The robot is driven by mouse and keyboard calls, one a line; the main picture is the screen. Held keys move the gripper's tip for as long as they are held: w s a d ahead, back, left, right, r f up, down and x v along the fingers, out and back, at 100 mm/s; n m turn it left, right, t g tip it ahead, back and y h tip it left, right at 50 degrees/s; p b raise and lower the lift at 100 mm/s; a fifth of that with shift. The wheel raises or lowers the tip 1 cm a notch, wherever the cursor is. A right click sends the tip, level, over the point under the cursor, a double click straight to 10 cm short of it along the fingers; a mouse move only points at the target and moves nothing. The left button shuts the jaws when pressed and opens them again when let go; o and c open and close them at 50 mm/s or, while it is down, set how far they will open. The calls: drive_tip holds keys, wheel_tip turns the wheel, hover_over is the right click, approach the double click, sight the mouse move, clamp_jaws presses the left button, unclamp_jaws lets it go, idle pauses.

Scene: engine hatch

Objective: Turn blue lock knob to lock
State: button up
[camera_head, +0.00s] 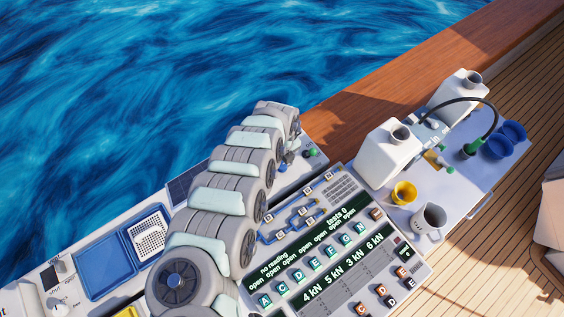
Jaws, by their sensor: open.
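A small blue knob (283,167) shows at the far end of the panel, just beyond my arm; it is too small to tell which way it is turned. My arm arches over the panel and bends down at its far end. My gripper (290,154) is small and partly hidden there, close above the blue knob. It is open, and I cannot tell whether it touches the knob.
Green knobs (309,153) sit just right of the blue one. A panel with lettered buttons and displays (325,250) lies right of my arm. A blue tray (103,265) lies left.

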clamp_jaws()
idle(0.7)
